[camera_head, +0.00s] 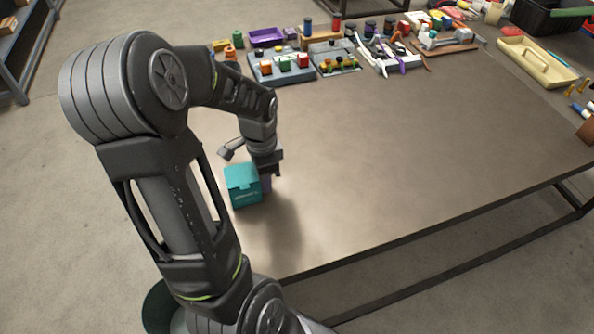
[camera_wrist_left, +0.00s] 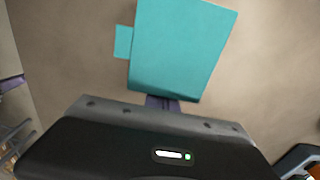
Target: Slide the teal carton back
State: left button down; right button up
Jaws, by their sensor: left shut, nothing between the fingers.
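The teal carton (camera_head: 243,187) stands upright on the table near its left edge in the head view. In the left wrist view the teal carton (camera_wrist_left: 180,48) fills the upper middle, with a small teal tab on its left side. My left gripper (camera_head: 267,181) is shut and empty, pointing down right beside the carton on its right side in the head view. In the left wrist view its fingertips (camera_wrist_left: 162,102) show at the carton's lower edge; whether they touch it I cannot tell. My right gripper is in neither view.
The brown table (camera_head: 400,150) is bare to the right of the carton. Several small trays and blocks line its far edge, such as a grey tray (camera_head: 268,75). A cream tray (camera_head: 537,62) lies at the far right. The table's left edge is close to the carton.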

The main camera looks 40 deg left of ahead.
aim_at(281, 186)
pick_arm(q)
jog(key=shift+w+d, duration=0.15)
jog(key=shift+w, duration=0.25)
jog(key=shift+w+d, duration=0.35)
jog(key=shift+w, duration=0.3)
jog(key=shift+w+d, duration=0.35)
jog(key=shift+w, duration=0.25)
notch_tip(281, 186, up, 10)
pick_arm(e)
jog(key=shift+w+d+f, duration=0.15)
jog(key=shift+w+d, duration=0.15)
